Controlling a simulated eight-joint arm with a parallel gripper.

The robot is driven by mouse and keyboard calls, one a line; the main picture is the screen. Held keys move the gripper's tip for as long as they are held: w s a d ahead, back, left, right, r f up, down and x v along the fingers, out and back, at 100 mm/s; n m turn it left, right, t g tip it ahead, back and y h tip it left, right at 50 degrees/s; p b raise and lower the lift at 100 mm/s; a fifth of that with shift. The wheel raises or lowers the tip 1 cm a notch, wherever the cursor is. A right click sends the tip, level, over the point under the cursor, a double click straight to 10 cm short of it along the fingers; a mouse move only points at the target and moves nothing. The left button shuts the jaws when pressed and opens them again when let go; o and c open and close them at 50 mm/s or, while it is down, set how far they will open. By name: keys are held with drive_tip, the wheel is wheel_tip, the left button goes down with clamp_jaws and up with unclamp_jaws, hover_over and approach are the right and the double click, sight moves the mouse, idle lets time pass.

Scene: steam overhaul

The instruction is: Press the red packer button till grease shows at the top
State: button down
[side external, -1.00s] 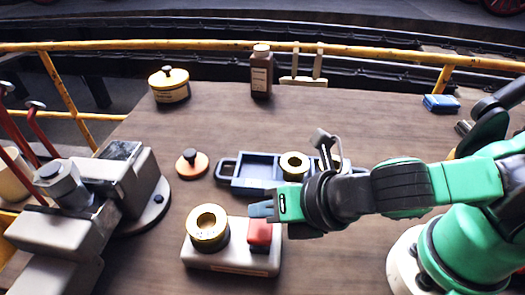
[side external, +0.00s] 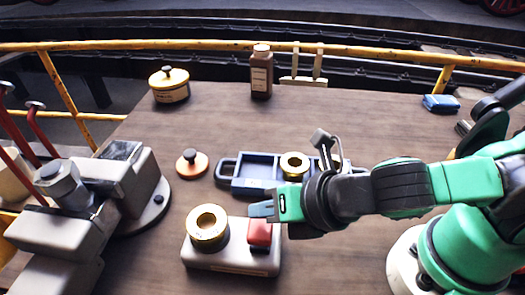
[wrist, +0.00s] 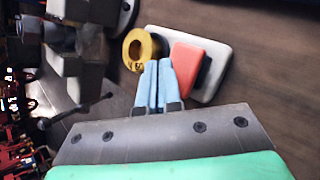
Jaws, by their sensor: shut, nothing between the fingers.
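The packer is a pale grey base (side external: 225,263) near the front of the table. On it stand a brass ring-shaped cup (side external: 207,238) at left and the red button (side external: 260,234) at right. My gripper (side external: 252,209) is shut and empty, its blue fingers just above the button's far edge in the side view. In the wrist view my fingertips (wrist: 156,63) appear between the brass cup (wrist: 131,63) and the red button (wrist: 186,66). Contact with the button cannot be told. The cup's opening looks dark, and I see no clear grease at its top.
A blue tray (side external: 228,178) with brass rings lies behind my gripper. An orange disc with a dark knob (side external: 191,167) lies left of it. A grey machine (side external: 125,175) stands at left. A brown bottle (side external: 261,75) and a lidded tin (side external: 170,92) stand at the back.

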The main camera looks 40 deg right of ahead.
sight(267, 227)
drive_tip(key=shift+f, duration=0.15)
drive_tip(key=shift+f, duration=0.3)
drive_tip(key=shift+a+f, duration=0.1)
drive_tip(key=shift+f, duration=0.5)
idle(0.7)
drive_tip(key=shift+f, duration=0.35)
idle(0.4)
drive_tip(key=shift+r, duration=1.35)
drive_tip(key=shift+r, duration=2.5)
